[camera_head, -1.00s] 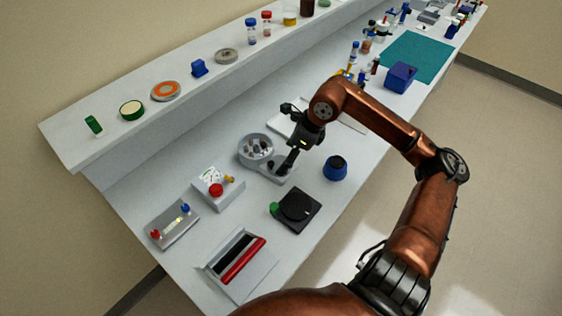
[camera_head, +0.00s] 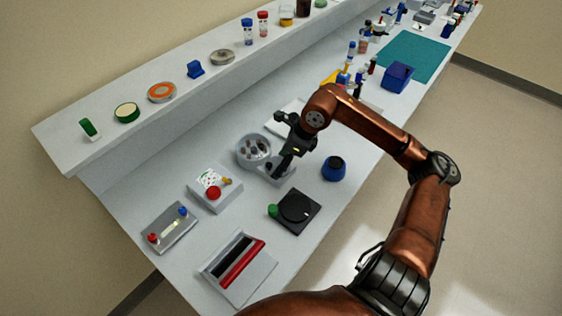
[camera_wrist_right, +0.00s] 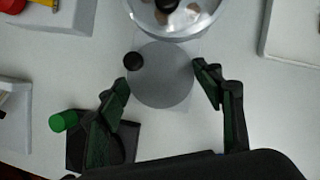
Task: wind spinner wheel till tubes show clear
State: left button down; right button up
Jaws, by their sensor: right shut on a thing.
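The spinner's round bowl (camera_head: 243,153) stands on the bench in the head view, with several dark tube tops inside. Its near edge shows at the top of the right wrist view (camera_wrist_right: 150,27), with brownish patches inside; whether the tubes are clear cannot be told. The spinner wheel (camera_wrist_right: 165,80) is a flat grey disc with a black knob (camera_wrist_right: 133,62) near its rim, just below the bowl in the wrist view. In the head view, my right gripper (camera_head: 273,170) hides most of the wheel. My left gripper is out of view.
A blue round pot (camera_head: 334,169) stands right of the spinner. A black device with a green knob (camera_head: 293,212) is nearer. A white box with a red button (camera_head: 214,187) is at left. A white pad (camera_head: 290,112) lies behind. Some bare bench separates them.

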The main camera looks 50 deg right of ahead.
jog(key=c, duration=0.4)
jog(key=shift+o, duration=0.2)
jog(key=shift+m, duration=0.3)
